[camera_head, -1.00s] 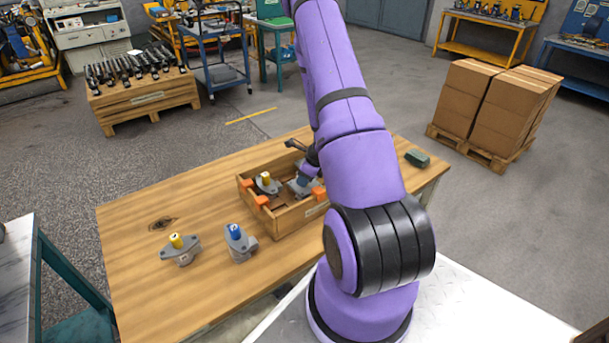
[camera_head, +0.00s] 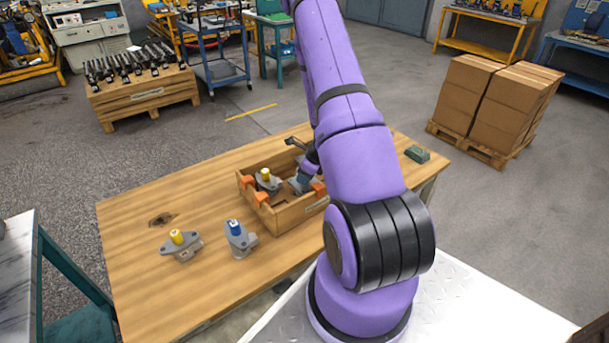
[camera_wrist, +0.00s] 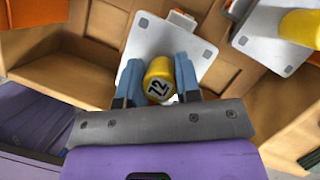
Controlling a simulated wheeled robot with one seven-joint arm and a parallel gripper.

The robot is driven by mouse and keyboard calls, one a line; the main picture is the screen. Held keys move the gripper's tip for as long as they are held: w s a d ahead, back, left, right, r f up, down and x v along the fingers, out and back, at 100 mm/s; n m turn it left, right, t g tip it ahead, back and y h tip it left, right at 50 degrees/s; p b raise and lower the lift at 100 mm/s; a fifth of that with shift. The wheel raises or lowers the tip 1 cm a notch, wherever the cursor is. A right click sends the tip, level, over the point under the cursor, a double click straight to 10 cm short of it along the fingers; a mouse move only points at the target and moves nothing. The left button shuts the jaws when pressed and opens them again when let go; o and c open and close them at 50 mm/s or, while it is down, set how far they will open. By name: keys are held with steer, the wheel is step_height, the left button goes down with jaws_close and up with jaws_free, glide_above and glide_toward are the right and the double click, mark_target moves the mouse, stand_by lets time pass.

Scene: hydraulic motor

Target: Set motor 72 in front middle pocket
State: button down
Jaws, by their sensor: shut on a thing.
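My gripper (camera_wrist: 158,80) is shut on the yellow shaft of motor 72 (camera_wrist: 160,72), whose "72" label faces the wrist camera. Its pale grey flange (camera_wrist: 148,38) lies beyond the blue fingers. In the head view my gripper (camera_head: 305,177) is down at the wooden crate (camera_head: 288,220), with the held motor partly hidden by my arm. I cannot tell whether the motor rests on the crate's floor. Another yellow-capped motor (camera_head: 266,180) sits in the crate to the left; it also shows at the right of the wrist view (camera_wrist: 298,28).
Two motors stand on the table (camera_head: 135,270) left of the crate: one yellow-capped (camera_head: 181,246), one blue-capped (camera_head: 239,241). A dark green object (camera_head: 417,154) lies at the table's right end. The table's left part is mostly clear.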

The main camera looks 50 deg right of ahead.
steer(key=shift+f, duration=0.4)
steer(key=c, duration=0.7)
jaws_free()
steer(key=shift+c, duration=0.2)
steer(key=v, duration=1)
steer(key=shift+r, duration=0.4)
